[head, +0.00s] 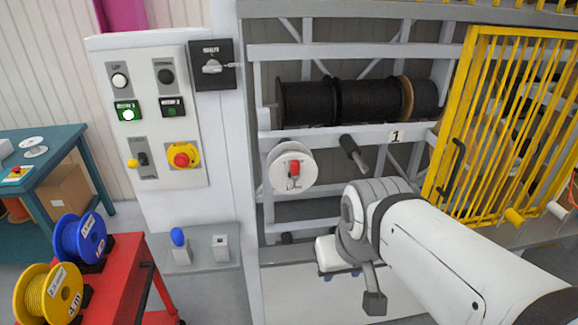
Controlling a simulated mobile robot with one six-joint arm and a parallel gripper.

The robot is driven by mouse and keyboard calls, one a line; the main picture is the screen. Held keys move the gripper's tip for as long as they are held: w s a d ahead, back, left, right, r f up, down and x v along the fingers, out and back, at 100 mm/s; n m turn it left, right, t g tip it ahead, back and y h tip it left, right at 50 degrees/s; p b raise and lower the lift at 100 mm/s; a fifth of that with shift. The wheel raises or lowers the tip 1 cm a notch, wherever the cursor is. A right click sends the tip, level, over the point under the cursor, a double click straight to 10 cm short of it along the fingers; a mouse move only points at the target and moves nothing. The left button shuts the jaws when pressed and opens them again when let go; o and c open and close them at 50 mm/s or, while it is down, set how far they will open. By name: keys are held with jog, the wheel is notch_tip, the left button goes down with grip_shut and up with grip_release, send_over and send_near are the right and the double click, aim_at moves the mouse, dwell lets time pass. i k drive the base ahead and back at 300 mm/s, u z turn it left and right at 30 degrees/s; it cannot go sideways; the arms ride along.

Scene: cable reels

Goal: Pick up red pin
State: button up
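A red pin (295,168) shows at the centre of a white reel (280,172) on the front of the grey rack. A blue-topped pin (177,237) stands in a light block on the small glassy shelf at the left. My gripper (340,272) is below and to the right of the red pin, apart from it. My own wrist hides much of it, so I cannot tell whether its fingers are open or shut. I see nothing held in it.
A second, empty-looking block (221,246) stands on the shelf (205,260). A control panel (152,120) with a red stop button is above. A dark peg (353,152) juts out right of the reel. A yellow barred gate (500,130) is at the right, a red cart (115,280) lower left.

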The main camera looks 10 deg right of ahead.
aim_at(294, 165)
jog(key=z, duration=0.05)
jog(key=i, duration=1.25)
jog(key=u, duration=0.55)
